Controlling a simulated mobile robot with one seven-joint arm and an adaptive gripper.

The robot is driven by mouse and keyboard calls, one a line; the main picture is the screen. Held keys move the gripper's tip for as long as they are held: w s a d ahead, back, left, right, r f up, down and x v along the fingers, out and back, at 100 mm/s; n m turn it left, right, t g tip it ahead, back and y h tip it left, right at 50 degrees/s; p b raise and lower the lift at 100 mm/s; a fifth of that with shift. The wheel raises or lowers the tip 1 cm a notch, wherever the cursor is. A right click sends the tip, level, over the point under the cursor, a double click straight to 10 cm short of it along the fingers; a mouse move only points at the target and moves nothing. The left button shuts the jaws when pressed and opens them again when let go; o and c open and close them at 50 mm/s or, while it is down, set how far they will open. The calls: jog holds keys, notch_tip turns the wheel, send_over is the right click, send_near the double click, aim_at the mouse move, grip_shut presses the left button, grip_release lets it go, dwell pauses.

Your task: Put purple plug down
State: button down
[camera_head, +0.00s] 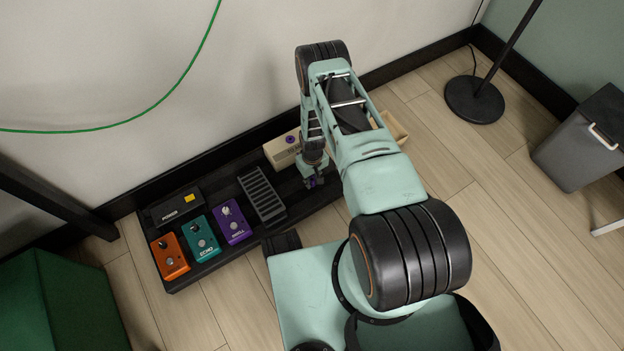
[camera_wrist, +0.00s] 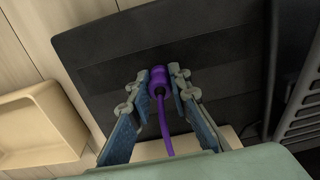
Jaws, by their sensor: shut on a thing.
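My gripper (camera_head: 312,181) is low over the right part of the black pedal board (camera_head: 296,205). It is shut on the purple plug (camera_head: 319,181), which is mostly hidden by the fingers there. In the wrist view the fingertips (camera_wrist: 158,84) close on both sides of the plug (camera_wrist: 158,75). A purple cable runs from the plug down toward the gripper's palm. The dark board lies behind the plug in that view. I cannot tell whether the plug touches the board.
A cream box (camera_head: 282,151) with a purple socket stands behind my gripper. A cream tray (camera_head: 396,128) lies to the right, partly behind my arm. A slatted black block (camera_head: 262,195), a black power box (camera_head: 173,206) and orange (camera_head: 169,257), teal (camera_head: 201,238) and purple (camera_head: 234,223) pedals stand left.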

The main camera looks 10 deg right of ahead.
aim_at(312, 179)
jog(key=shift+f, duration=0.4)
jog(key=c, duration=1.8)
grip_release()
notch_tip(312, 179, up, 13)
jog(key=p, duration=0.4)
jog(key=shift+r+p, duration=0.15)
jog(key=shift+p, duration=0.15)
